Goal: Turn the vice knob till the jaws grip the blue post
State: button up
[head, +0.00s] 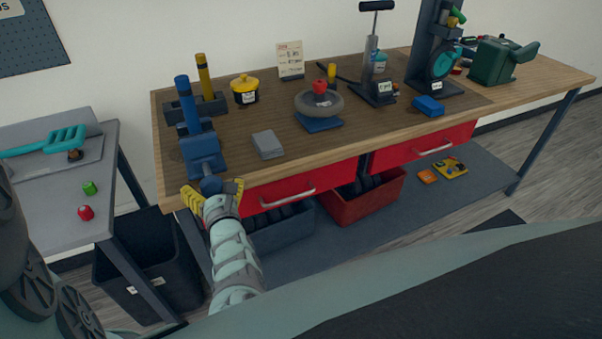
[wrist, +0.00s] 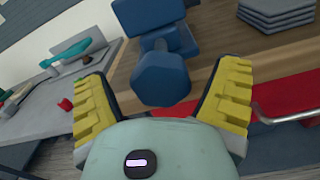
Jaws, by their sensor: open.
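The blue vice (head: 204,158) is fixed at the left front corner of the wooden bench. Its knob (head: 210,185) faces me at the front edge. In the wrist view the faceted blue knob (wrist: 160,78) sits between my yellow fingers, with visible space on both sides. My gripper (head: 213,192) is open around the knob; I see no contact. The blue post (head: 186,98) stands upright at the vice's back end. Whether the jaws touch it is hard to tell from here; the wrist view does not show the post clearly.
A yellow post (head: 203,75) stands in a dark holder behind the vice. A grey stack of plates (head: 267,144) lies right of the vice. A red drawer (head: 300,187) sits below the bench top, close to my gripper. A grey side table (head: 50,205) stands at left.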

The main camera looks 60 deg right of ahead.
jog(key=shift+w, duration=0.2)
jog(key=shift+c, duration=0.4)
jog(key=shift+d, duration=0.1)
jog(key=c, duration=1.1)
jog(key=shift+s, duration=0.1)
